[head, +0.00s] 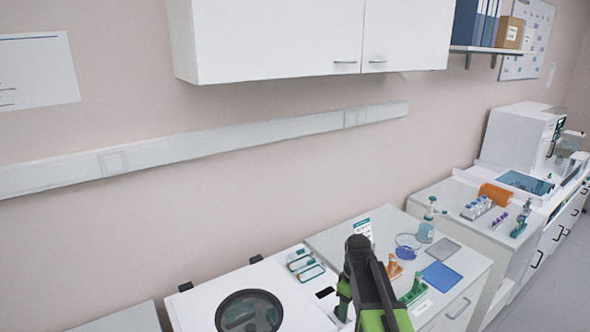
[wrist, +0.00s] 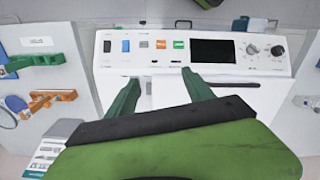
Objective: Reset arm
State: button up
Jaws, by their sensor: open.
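My gripper (wrist: 160,76) shows in the wrist view with its two dark green fingers spread apart and nothing between them. It is over a white machine (wrist: 112,72) with coloured buttons and a dark display (wrist: 224,50). In the head view my dark arm with green parts rises at the bottom centre, in front of the counter. The white machine (head: 195,300) with a round dark lid window (head: 249,312) is to its left. The arm hides part of the counter behind it.
A dispenser bottle (head: 427,228) stands behind. A wall cabinet (head: 275,45) hangs above.

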jog(key=s+f+m+b, duration=0.4)
jog(key=s+f+b, duration=0.1)
jog(key=f+b, duration=0.3)
jog(key=s+f+m+b, duration=0.5)
jog(key=s+f+b, duration=0.1)
jog(key=f+b, duration=0.3)
jog(key=shift+m, duration=0.3)
jog(key=shift+s, duration=0.1)
jog(key=shift+c, duration=0.2)
